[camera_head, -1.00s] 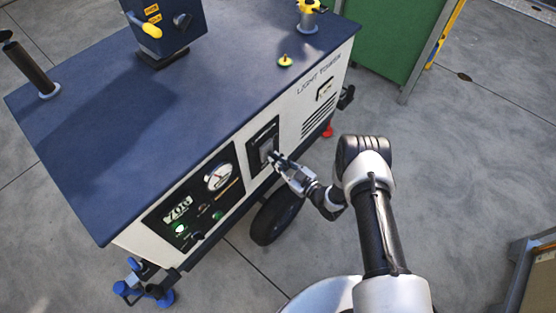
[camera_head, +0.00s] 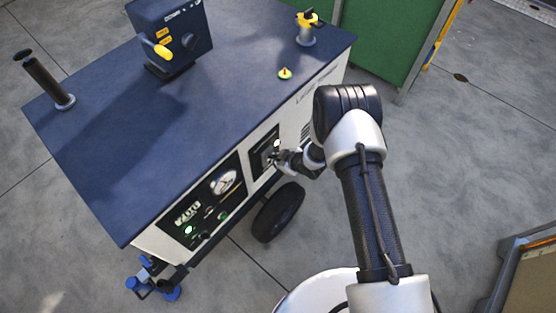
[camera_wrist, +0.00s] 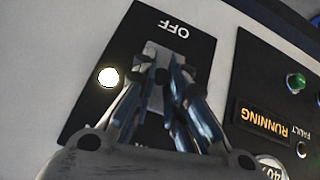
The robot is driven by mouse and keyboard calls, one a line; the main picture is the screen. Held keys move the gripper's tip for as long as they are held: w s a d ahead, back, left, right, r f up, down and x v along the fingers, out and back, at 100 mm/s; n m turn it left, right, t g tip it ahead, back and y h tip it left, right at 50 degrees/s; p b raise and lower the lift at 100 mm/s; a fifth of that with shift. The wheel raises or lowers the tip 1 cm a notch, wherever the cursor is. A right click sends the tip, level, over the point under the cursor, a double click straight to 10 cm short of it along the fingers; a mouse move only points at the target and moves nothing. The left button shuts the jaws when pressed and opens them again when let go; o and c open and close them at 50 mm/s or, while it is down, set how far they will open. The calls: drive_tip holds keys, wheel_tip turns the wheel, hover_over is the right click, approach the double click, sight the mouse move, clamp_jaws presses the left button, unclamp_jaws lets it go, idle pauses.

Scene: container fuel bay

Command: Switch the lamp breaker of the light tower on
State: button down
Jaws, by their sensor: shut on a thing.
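The light tower (camera_head: 200,95) is a cabinet with a dark blue top and a white front. Its lamp breaker is a black plate (camera_wrist: 115,45) with a grey slot and the word OFF, upside down in the wrist view. A round white light (camera_wrist: 108,77) glows on the plate; it also shows in the head view (camera_head: 277,143). My gripper (camera_wrist: 162,68) has its fingers closed in over the slot, on the breaker handle. The handle is mostly hidden between the fingers, so its exact position is unclear. In the head view my gripper (camera_head: 275,157) reaches the plate from the right.
A wheel (camera_head: 278,212) lies below. A green cabinet (camera_head: 395,40) stands behind. A box edge (camera_head: 530,275) is at lower right.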

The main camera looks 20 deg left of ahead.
drive_tip(key=shift+a+r+g+h, duration=0.15)
drive_tip(key=shift+g+h, duration=0.15)
drive_tip(key=shift+h, duration=0.2)
drive_tip(key=c, duration=1.6)
unclamp_jaws()
drive_tip(key=shift+w, duration=0.1)
drive_tip(key=shift+r, duration=0.15)
drive_tip(key=v, duration=1.2)
